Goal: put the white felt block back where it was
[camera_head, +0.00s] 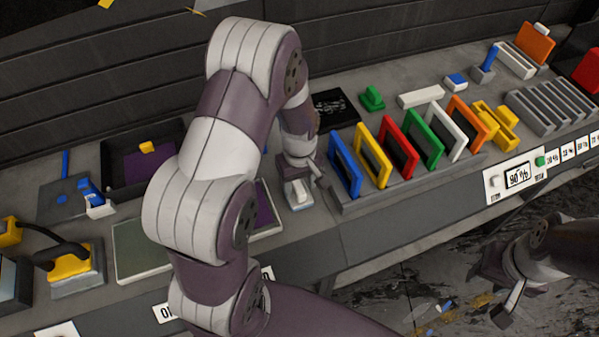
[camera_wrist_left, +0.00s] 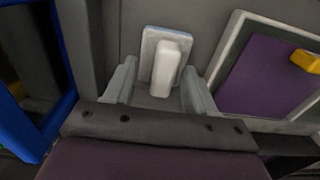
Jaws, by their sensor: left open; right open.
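A white block with a raised grip and a thin bluish edge, likely the felt block (camera_head: 298,194), lies on the grey bench below my left gripper (camera_head: 298,181). In the left wrist view the block (camera_wrist_left: 150,62) lies flat just past and between the two open fingers of the left gripper (camera_wrist_left: 160,88). The fingers stand apart on either side of its grip, with no visible contact. My right gripper (camera_head: 497,288) is open and empty, low over the floor in front of the bench.
A rack of coloured frames (camera_head: 400,147) stands right of the block. A panel with purple film (camera_wrist_left: 262,75) lies on its other side. My left arm hides part of the bench. A dark tray (camera_head: 118,180), a long white block (camera_head: 420,96) and slotted grey holders (camera_head: 550,105) also stand there.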

